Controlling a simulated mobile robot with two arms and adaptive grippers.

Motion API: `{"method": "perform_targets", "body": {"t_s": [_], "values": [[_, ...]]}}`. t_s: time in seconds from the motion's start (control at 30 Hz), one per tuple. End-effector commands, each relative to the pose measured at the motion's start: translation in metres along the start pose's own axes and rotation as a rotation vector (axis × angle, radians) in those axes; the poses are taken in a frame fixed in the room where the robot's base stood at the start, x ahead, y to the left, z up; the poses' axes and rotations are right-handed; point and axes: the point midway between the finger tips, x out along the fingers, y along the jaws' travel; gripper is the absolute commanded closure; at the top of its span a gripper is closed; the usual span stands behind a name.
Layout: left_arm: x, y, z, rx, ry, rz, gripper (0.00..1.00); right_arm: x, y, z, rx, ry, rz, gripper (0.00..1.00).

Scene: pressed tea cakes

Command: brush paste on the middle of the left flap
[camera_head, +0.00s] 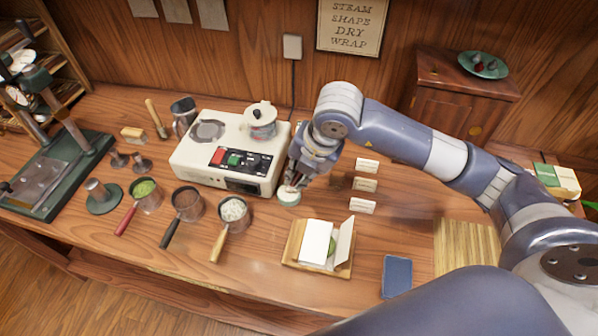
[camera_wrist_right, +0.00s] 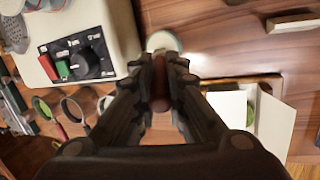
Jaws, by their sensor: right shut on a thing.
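My right gripper (camera_head: 294,180) is shut on a brush with a reddish-brown handle (camera_wrist_right: 160,88). The brush points down at a small round pale green pot (camera_head: 289,197), which also shows beyond the handle in the wrist view (camera_wrist_right: 163,40). The bristles are hidden, so I cannot tell whether they touch the paste. A wooden board (camera_head: 290,252) at front right holds a white wrapper with a raised left flap (camera_head: 315,241) and right flap (camera_head: 345,243). A green tea cake (camera_head: 331,247) shows between the flaps. My left gripper is not in view.
A white steamer unit (camera_head: 205,155) stands left of the pot. Several small pans, one a green-filled pan (camera_head: 146,192), line the front left. Small white cards (camera_head: 363,206) stand right of the gripper. A blue booklet (camera_head: 397,276) and slatted mat (camera_head: 465,247) lie right of the board.

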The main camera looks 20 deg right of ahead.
Motion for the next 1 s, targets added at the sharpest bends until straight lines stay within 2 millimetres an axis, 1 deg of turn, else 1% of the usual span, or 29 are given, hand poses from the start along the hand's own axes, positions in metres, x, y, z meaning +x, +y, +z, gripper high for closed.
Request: {"method": "perform_targets", "body": {"t_s": [0.03, 0.1, 0.7, 0.8, 1.0], "values": [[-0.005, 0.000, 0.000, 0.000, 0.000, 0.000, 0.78, -0.007, 0.003, 0.001, 0.000, -0.001, 0.003, 1.00], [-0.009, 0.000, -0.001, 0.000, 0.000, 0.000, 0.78, -0.013, 0.005, 0.002, 0.000, -0.001, 0.003, 1.00], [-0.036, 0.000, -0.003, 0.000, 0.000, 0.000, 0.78, -0.058, 0.021, 0.008, 0.000, -0.003, 0.005, 1.00], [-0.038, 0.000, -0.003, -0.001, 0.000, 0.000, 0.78, -0.061, 0.022, 0.008, -0.001, -0.003, 0.005, 1.00], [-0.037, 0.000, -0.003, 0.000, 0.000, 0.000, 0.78, -0.060, 0.021, 0.008, 0.000, -0.003, 0.004, 1.00]]}}
